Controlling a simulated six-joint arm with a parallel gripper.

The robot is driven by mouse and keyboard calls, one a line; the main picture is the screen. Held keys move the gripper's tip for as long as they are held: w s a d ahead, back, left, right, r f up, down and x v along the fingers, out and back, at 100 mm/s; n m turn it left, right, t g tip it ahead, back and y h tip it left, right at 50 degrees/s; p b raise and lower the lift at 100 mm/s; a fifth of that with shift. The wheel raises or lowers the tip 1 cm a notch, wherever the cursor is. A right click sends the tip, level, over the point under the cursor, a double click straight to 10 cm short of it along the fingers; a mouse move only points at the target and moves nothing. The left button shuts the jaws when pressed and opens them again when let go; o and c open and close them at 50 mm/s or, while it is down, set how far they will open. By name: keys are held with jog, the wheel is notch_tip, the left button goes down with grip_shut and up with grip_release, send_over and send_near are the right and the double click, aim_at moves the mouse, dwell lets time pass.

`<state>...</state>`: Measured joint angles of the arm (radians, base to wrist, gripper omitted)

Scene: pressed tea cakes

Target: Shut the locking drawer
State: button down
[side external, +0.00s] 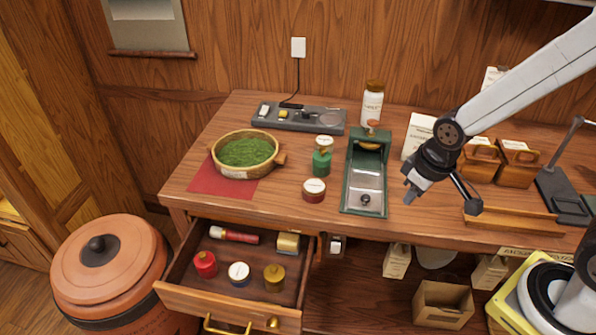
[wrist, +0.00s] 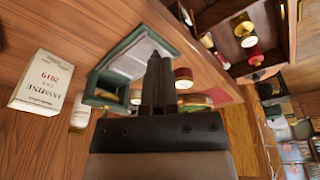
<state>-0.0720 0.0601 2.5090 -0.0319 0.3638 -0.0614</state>
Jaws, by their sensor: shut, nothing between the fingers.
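The locking drawer (side external: 225,302) hangs open below the left part of the bench in the side view. Its wooden front carries a brass handle (side external: 228,327), partly cut off by the lower edge, and a round brass knob (side external: 273,323). Inside are a red jar (side external: 205,263), a white-lidded jar (side external: 239,272), a gold jar (side external: 275,277), a red-and-white tube (side external: 234,235) and a gold tin (side external: 288,243). My gripper (side external: 409,194) is shut and empty above the bench, right of the drawer and apart from it. The shut fingers also show in the wrist view (wrist: 160,58).
A green press (side external: 364,185) stands left of my gripper. A bowl of green tea (side external: 244,154) sits on a red cloth (side external: 208,180). A terracotta urn (side external: 108,270) stands left of the drawer. An open carton (side external: 443,304) is under the bench.

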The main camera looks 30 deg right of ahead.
jog(key=a+f+n+g+h, duration=0.1)
jog(key=a+f+n, duration=0.4)
jog(key=a+n, duration=0.55)
jog(key=a+f+n, duration=0.5)
jog(key=a+n, duration=0.3)
jog(key=a, duration=0.6)
jog(key=s+a+f+n+h, duration=0.1)
jog(key=s+a+f+n, duration=0.3)
jog(key=a+f+n, duration=0.2)
jog(key=shift+s+a+n+t, duration=0.3)
jog(key=shift+s+a+n, duration=0.05)
jog(key=shift+a, duration=0.75)
send_over(291, 333)
jog(key=s+a, duration=0.1)
jog(key=s, duration=0.1)
jog(key=shift+s+a+f+x, duration=0.1)
jog(key=shift+s+a+x, duration=0.15)
jog(key=shift+x, duration=1.3)
jog(key=shift+s+a+f+x, duration=0.1)
jog(key=shift+s+a+x, duration=0.15)
jog(key=shift+x, duration=1.3)
jog(key=shift+s+a+f+x, duration=0.15)
jog(key=shift+a+x, duration=0.15)
jog(key=shift+x, duration=1.25)
jog(key=shift+r, duration=0.1)
